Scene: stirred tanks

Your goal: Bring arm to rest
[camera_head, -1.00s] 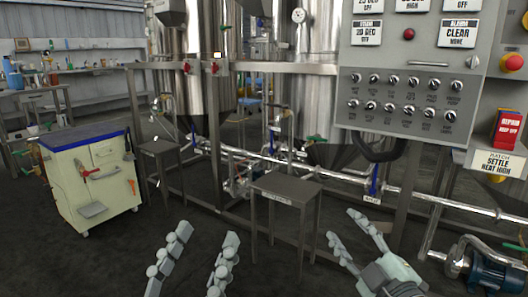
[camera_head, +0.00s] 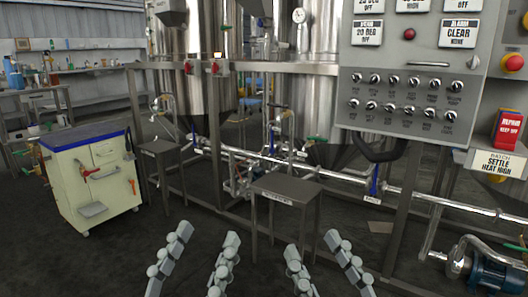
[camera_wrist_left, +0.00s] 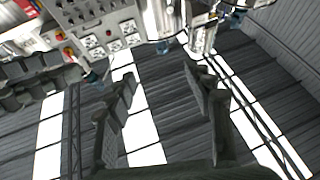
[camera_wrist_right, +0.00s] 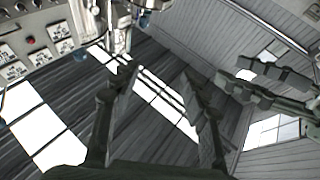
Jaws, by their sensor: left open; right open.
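My left gripper (camera_head: 203,250) is at the bottom of the head view, left of centre, with its two fingers apart and nothing between them. My right gripper (camera_head: 316,252) is beside it on the right, also open and empty. Both point up and stand clear of the small grey tables and pipes ahead. In the left wrist view the left fingers (camera_wrist_left: 160,95) are spread, with no object between them. In the right wrist view the right fingers (camera_wrist_right: 160,85) are spread and empty, and the other gripper's fingers (camera_wrist_right: 265,85) show at the right.
A small grey table (camera_head: 286,188) stands just ahead. A cream cabinet (camera_head: 68,193) with a blue top stands at the left. A control panel (camera_head: 400,105) with several knobs hangs at the upper right. A blue pump (camera_head: 495,275) is at the lower right. The dark floor (camera_head: 110,265) at lower left is clear.

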